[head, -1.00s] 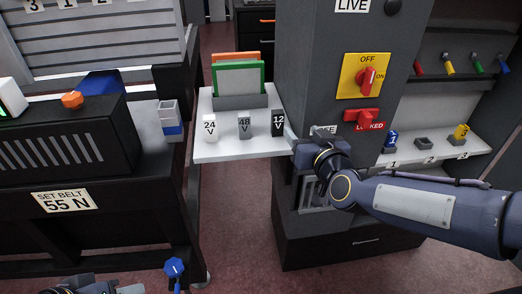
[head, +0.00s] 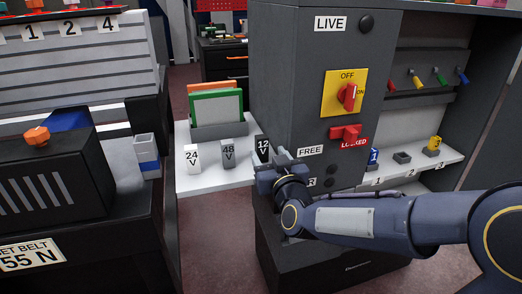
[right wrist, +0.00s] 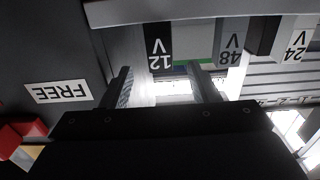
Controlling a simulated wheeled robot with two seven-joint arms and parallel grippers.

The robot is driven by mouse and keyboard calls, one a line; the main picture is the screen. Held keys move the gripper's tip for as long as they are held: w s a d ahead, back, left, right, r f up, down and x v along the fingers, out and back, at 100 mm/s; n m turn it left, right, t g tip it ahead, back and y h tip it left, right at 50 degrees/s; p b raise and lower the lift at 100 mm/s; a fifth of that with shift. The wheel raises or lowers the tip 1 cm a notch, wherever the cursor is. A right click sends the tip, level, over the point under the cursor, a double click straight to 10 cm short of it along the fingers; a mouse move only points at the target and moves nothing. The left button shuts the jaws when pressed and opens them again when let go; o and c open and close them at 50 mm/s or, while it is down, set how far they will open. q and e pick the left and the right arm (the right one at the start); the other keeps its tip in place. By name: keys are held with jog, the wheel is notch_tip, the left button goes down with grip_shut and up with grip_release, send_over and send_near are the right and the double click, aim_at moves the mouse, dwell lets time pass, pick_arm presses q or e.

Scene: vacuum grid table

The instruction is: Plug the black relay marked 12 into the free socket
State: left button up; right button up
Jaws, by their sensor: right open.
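The black relay marked 12 V (head: 263,148) stands upright at the right end of a white shelf, beside the grey 48 V (head: 228,153) and white 24 V (head: 192,158) relays. My right gripper (head: 273,168) is open, just in front of the black relay, partly covering its lower part in the head view. In the right wrist view, the black relay (right wrist: 158,45) appears upside down beyond the open fingers (right wrist: 161,78), with nothing held between them. My left gripper is out of view.
The grey cabinet (head: 290,75) stands close to the right of the relays. It carries a rotary OFF/ON switch (head: 348,95) and a red latch (head: 346,133) by the LOCKED label. Green and orange panels (head: 216,107) stand in a holder behind the relays.

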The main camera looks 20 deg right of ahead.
aim_at(263, 145)
jog(key=w, duration=0.5)
jog(key=shift+w+a+b, duration=0.1)
jog(key=shift+b, duration=0.2)
jog(key=shift+c, duration=0.4)
jog(key=c, duration=1)
